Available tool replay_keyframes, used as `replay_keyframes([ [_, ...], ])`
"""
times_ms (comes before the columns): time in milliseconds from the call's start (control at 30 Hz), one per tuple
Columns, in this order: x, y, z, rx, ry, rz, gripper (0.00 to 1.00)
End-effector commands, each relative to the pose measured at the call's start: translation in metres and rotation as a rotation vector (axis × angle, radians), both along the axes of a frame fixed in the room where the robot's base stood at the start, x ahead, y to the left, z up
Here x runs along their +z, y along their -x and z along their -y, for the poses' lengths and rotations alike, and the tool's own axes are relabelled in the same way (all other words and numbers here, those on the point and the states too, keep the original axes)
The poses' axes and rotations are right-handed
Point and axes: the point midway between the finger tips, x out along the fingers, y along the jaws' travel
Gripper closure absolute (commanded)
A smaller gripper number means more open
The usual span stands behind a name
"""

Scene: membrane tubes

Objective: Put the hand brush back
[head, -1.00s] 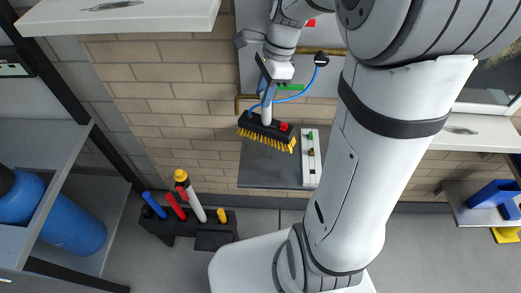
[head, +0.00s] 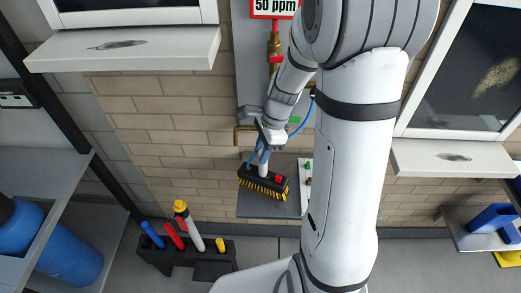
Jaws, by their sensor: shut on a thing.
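The hand brush (head: 263,182) has a black block, yellow bristles pointing down, a red knob and a light upright handle. My gripper (head: 265,147) is shut on the brush's handle from above. The brush hangs in front of a grey shelf plate (head: 262,205) on the brick wall. I cannot tell whether the bristles touch the plate. The fingertips are small and partly hidden by the wrist.
A black holder (head: 185,261) with blue, red and yellow-topped tools stands on the floor at lower left. A blue cylinder (head: 70,262) is on the left rack. White sills (head: 125,48) jut out on both sides. A blue bin (head: 493,220) sits at far right.

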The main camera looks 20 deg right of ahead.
Motion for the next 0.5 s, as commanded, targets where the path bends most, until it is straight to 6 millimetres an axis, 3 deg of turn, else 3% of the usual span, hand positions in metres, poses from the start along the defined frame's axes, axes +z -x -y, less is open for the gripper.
replay_keyframes([
  [333,-0.0024,-0.0006,-0.0005,0.000,0.000,0.002,1.00],
  [367,-0.0033,-0.0001,-0.0005,0.001,0.000,0.000,0.71],
  [500,-0.0024,-0.0001,-0.0006,0.001,0.000,0.000,0.60],
])
